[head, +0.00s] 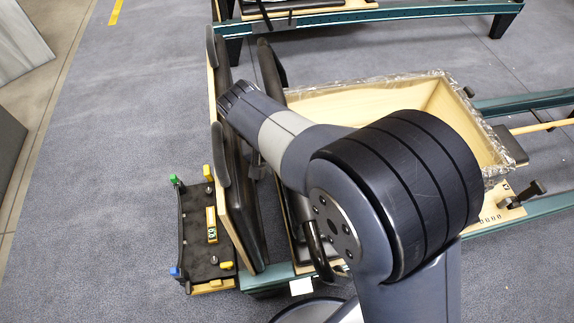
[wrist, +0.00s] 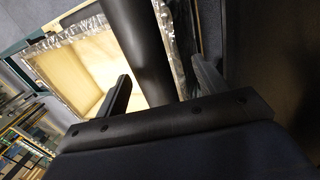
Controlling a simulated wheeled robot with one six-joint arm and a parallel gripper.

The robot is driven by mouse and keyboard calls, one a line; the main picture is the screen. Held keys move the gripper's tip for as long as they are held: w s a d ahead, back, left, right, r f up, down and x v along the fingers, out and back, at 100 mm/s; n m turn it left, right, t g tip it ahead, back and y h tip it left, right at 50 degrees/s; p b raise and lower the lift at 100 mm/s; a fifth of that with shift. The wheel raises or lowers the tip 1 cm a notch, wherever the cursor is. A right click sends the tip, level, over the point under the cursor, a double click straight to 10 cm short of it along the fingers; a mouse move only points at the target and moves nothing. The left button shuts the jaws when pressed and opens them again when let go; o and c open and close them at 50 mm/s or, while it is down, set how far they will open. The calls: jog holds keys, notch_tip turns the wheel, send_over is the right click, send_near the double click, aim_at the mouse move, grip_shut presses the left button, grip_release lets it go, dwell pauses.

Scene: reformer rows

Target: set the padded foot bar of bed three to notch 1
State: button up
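The padded foot bar (head: 270,70) is a thick black roll at the near end of the bed with the teal frame. My arm covers its middle in the head view. In the wrist view the dark padded bar (wrist: 126,38) runs down between the two fingers of my gripper (wrist: 162,88). The fingers are apart, with gaps showing beside the bar; I cannot tell how deep it sits between them. My gripper is mostly hidden by my arm in the head view. A pale plate with several holes (head: 490,216) shows on the frame at right; no notch setting is readable.
A plastic-lined wooden box (head: 360,103) stands just beyond the bar. Black padded boards (head: 236,190) stand left of it. A black tray with coloured knobs (head: 198,235) lies on the floor at left. Another teal-framed bed (head: 380,16) is behind. Carpet at far left is clear.

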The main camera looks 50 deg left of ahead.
jog(key=v, duration=0.7)
jog(key=x, duration=1)
jog(key=shift+w+d+f, duration=0.1)
jog(key=shift+f, duration=0.1)
jog(key=shift+w+d+r, duration=0.2)
jog(key=shift+w+d, duration=0.1)
jog(key=shift+w, duration=0.45)
jog(key=shift+w+d+r, duration=0.15)
jog(key=shift+w+d, duration=0.1)
jog(key=shift+w, duration=0.15)
jog(key=shift+w+r, duration=0.1)
